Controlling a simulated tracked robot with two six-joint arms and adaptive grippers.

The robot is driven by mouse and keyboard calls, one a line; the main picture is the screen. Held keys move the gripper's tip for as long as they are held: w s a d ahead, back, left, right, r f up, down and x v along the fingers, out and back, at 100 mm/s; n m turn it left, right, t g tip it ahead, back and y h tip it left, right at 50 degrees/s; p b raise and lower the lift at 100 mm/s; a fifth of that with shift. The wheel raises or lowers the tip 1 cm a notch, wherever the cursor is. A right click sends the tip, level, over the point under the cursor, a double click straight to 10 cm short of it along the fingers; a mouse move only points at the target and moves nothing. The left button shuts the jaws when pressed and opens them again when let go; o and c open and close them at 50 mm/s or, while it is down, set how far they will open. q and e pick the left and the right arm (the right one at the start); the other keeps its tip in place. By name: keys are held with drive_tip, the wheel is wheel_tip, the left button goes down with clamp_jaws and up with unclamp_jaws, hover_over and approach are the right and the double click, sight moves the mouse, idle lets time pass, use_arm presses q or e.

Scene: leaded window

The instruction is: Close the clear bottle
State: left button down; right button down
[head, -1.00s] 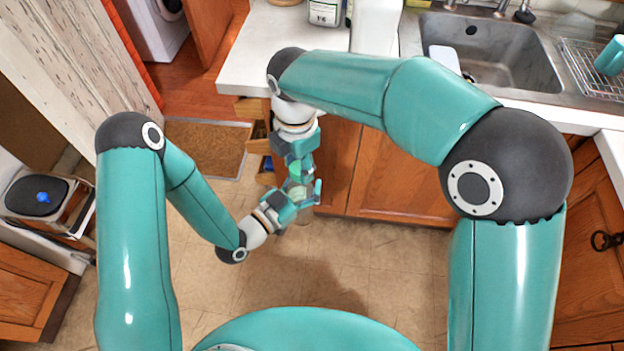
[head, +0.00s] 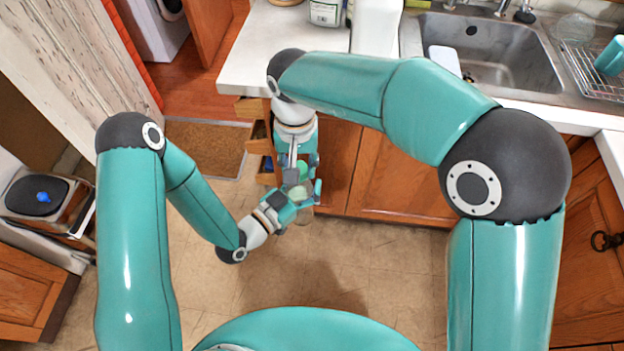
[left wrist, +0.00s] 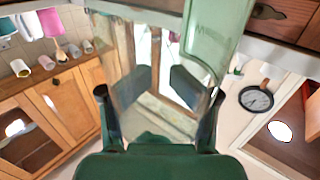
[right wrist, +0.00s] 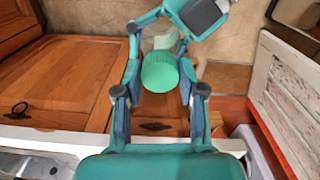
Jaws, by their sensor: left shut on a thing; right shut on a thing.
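The clear bottle (head: 299,191) is between the fingers of my left gripper (head: 304,194), which is shut on it. In the left wrist view the see-through bottle (left wrist: 150,100) fills the space between the fingers. My right gripper (head: 302,172) comes down from above and is shut on a green ribbed cap (right wrist: 160,72). In the right wrist view the cap sits in front of the pale bottle top (right wrist: 160,38), in line with it. The cap hides the bottle's mouth, so I cannot tell how far it is seated.
The grippers are over open floor (head: 330,255) in front of wooden cabinets (head: 395,175). The white counter (head: 245,65) and the sink (head: 490,50) lie beyond. Drawers (head: 258,140) stand open just behind the right gripper.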

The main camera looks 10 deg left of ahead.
drive_tip(key=m, duration=0.4)
drive_tip(key=shift+w, duration=0.1)
drive_tip(key=m, duration=0.4)
drive_tip(key=shift+m, duration=0.4)
drive_tip(key=m, duration=0.7)
drive_tip(key=c, duration=0.6)
unclamp_jaws()
drive_tip(key=shift+r, duration=0.1)
wheel_tip(320, 180, up, 12)
drive_tip(key=shift+f, duration=0.2)
